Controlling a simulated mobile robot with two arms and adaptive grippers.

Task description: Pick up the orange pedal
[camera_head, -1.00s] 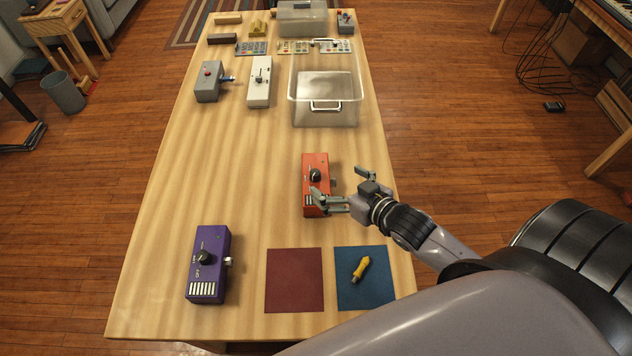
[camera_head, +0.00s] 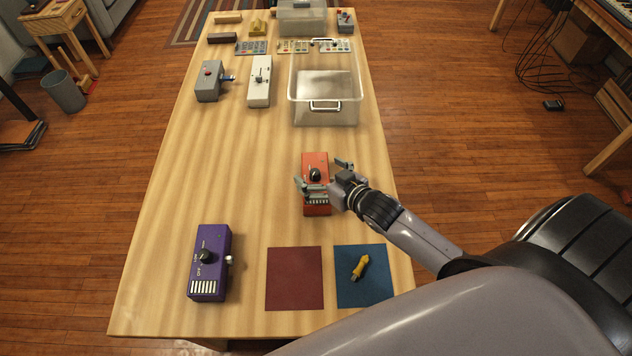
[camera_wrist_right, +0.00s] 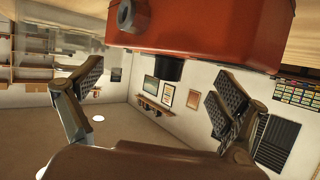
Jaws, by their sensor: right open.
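The orange pedal (camera_head: 315,163) stands on the wooden table, right of the middle, with a black knob on its top. My right gripper (camera_head: 320,181) is at the pedal, with its fingers spread over and beside it and partly covering it. In the right wrist view the orange pedal (camera_wrist_right: 205,30) fills the top of the picture, and the open fingers of the right gripper (camera_wrist_right: 158,98) show below it with nothing between them. I cannot tell whether a finger touches the pedal. My left gripper is not in view.
A purple pedal (camera_head: 208,265) stands at the front left. A red mat (camera_head: 294,280) and a blue mat (camera_head: 350,295) with a yellow tool (camera_head: 359,268) lie at the front. A clear bin (camera_head: 325,112), a grey pedal (camera_head: 208,88) and a white pedal (camera_head: 259,90) stand farther back. The table's left middle is clear.

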